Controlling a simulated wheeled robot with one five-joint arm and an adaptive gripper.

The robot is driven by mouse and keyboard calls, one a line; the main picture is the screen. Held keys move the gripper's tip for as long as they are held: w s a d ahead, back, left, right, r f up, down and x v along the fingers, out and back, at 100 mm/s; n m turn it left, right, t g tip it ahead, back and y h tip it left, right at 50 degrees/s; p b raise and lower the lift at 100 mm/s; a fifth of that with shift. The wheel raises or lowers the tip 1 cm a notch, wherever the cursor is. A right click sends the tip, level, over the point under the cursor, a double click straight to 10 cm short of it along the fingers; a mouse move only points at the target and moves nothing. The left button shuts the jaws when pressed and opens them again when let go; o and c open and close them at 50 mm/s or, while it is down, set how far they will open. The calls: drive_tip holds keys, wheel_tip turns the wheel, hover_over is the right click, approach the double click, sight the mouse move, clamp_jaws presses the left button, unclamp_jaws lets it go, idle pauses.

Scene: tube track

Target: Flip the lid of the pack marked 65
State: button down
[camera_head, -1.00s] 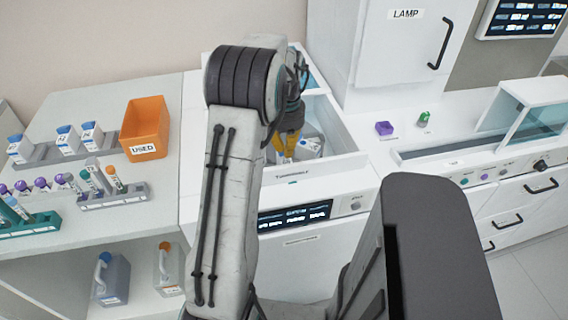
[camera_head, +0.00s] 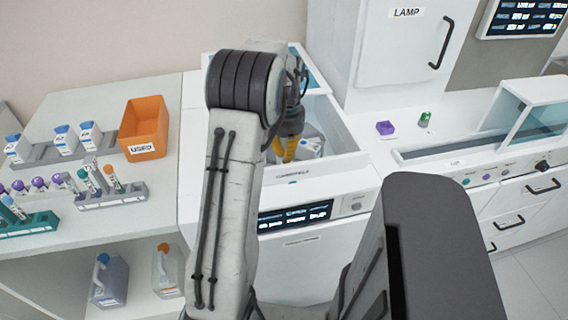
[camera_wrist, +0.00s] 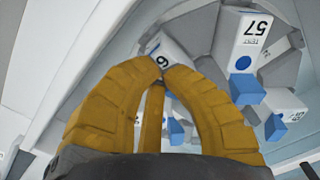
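My gripper's yellow fingers (camera_head: 285,148) reach down into an open white machine (camera_head: 340,135). In the wrist view the gripper (camera_wrist: 165,75) has its fingertips close together, just over a white pack (camera_wrist: 172,52). A "6" shows on that pack; the rest of its mark is hidden behind a finger, so I cannot read 65. Whether the fingertips touch it is unclear. A second white pack marked 57 (camera_wrist: 248,40) lies to the right, with a blue lid (camera_wrist: 246,90). In the head view, a white pack (camera_head: 310,147) shows beside my fingers.
Another white pack with a blue lid (camera_wrist: 276,126) lies at the lower right of the grey holder. The machine's walls surround my gripper. An orange bin marked USED (camera_head: 143,120) and tube racks stand on the left bench. A LAMP cabinet (camera_head: 385,50) rises behind right.

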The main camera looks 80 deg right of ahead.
drive_tip(key=shift+f+b, duration=0.7)
drive_tip(key=shift+f, duration=0.4)
drive_tip(key=shift+r, duration=0.2)
drive_tip(key=shift+r+p, duration=0.3)
drive_tip(key=shift+p, duration=0.2)
drive_tip(key=shift+w+d, duration=0.1)
drive_tip(key=shift+d, duration=0.05)
idle(0.7)
drive_tip(key=shift+w+d+r+p, duration=0.1)
drive_tip(key=shift+d+r+p, duration=0.1)
drive_tip(key=shift+r+p, duration=0.4)
drive_tip(key=shift+w+d+r+p, duration=0.1)
drive_tip(key=shift+d+r+p, duration=0.15)
drive_tip(key=shift+p, duration=0.55)
idle(1.6)
drive_tip(key=shift+w+d+r+p, duration=0.2)
drive_tip(key=shift+d+r+p, duration=0.35)
drive_tip(key=shift+p, duration=0.45)
idle(1.3)
